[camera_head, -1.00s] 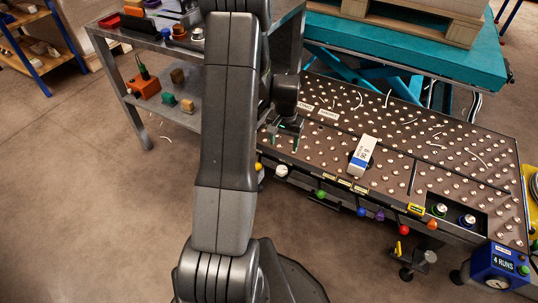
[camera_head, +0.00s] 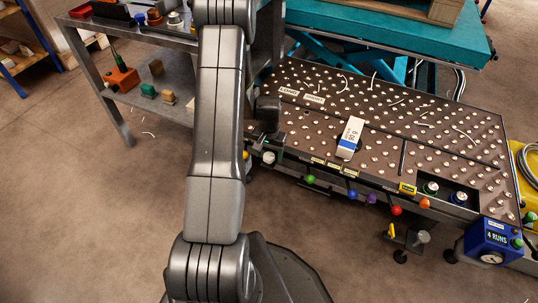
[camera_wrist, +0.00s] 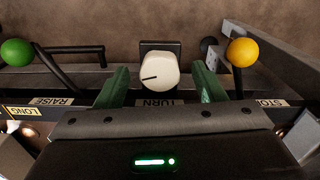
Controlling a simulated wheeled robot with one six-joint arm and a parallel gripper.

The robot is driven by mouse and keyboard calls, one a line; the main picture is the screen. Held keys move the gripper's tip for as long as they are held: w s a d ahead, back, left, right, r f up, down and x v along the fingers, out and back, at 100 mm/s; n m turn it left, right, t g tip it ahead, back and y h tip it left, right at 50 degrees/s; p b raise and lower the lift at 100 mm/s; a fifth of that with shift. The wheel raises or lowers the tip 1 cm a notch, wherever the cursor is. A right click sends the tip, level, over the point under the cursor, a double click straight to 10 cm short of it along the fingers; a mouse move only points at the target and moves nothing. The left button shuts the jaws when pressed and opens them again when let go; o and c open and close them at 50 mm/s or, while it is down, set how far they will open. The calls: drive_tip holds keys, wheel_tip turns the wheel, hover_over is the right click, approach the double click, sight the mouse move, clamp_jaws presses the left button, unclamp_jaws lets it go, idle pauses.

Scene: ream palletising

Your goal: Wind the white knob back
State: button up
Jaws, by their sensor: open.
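The white knob (camera_wrist: 159,70) has a dark pointer line that points left in the wrist view. It sits on a dark mount above a label reading TURN. In the head view the white knob (camera_head: 268,157) shows at the table's front edge, just below my gripper. My gripper (camera_wrist: 161,84) is open, with one green finger on each side of the knob's near part. Gaps show between both fingers and the knob. In the head view my gripper (camera_head: 268,143) is partly hidden by my arm.
A green ball knob (camera_wrist: 17,52) by the RAISE label is at left, and a yellow ball knob (camera_wrist: 242,52) by the STOP label is at right. More coloured knobs line the front edge. A white and blue ream (camera_head: 350,138) lies on the roller table (camera_head: 400,125).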

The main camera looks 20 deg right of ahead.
drive_tip(key=shift+c, duration=0.2)
drive_tip(key=c, duration=0.9)
drive_tip(key=shift+c, duration=0.2)
drive_tip(key=shift+m, duration=0.3)
drive_tip(key=m, duration=0.3)
drive_tip(key=shift+m, duration=1.8)
drive_tip(key=o, duration=1)
